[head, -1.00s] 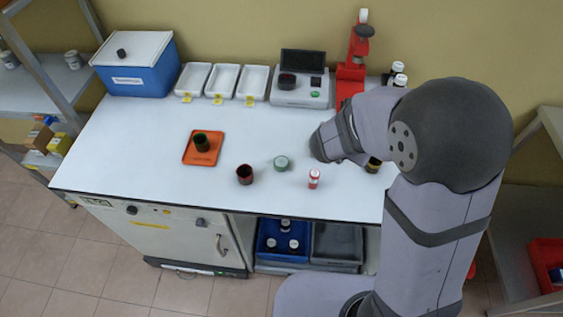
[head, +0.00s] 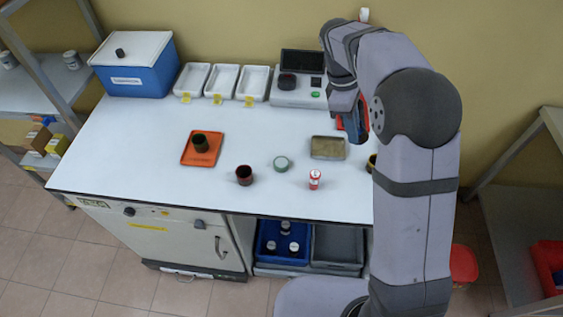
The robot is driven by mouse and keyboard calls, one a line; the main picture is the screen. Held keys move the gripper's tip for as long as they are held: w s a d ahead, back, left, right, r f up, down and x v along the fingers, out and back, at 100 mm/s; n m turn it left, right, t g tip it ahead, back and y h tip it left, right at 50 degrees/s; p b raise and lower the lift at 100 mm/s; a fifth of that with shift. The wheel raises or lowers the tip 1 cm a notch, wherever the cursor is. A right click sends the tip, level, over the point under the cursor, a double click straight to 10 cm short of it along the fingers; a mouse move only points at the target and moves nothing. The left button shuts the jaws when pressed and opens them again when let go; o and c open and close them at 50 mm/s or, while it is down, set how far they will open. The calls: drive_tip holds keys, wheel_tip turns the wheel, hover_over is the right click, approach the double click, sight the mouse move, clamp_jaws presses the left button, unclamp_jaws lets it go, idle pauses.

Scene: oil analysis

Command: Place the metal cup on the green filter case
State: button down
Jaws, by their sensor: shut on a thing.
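The green filter case (head: 283,163) looks like a small round pale green piece and lies flat near the middle of the white table. My gripper (head: 355,133) is to its upper right, by the red press, partly hidden by my arm. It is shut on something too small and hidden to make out. I cannot pick out a metal cup for certain. A dark red cup (head: 244,179) stands left of the case. A dark olive cup (head: 200,145) stands on an orange tray (head: 187,159).
A tan tray (head: 328,148) lies just left of my gripper. A red-and-white bottle (head: 315,180) stands at the front. White trays (head: 222,80), a scale (head: 300,97) and a blue box (head: 138,80) line the back. The table's left front is clear.

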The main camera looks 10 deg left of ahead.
drive_tip(key=s+a+f+m+y, duration=0.1)
drive_tip(key=a+f+m+y, duration=0.1)
drive_tip(key=a+m, duration=0.45)
drive_tip(key=m+t+y, duration=0.2)
drive_tip(key=m+t, duration=0.2)
drive_tip(key=m, duration=0.1)
hover_over(276, 164)
drive_tip(key=shift+r, duration=0.3)
drive_tip(key=shift+a, duration=0.1)
drive_tip(key=shift+f+p, duration=1.45)
drive_tip(key=shift+f, duration=3.55)
drive_tip(key=shift+f, duration=0.15)
drive_tip(key=c, duration=1.9)
unclamp_jaws()
drive_tip(key=shift+o, duration=0.2)
drive_tip(key=shift+r, duration=0.2)
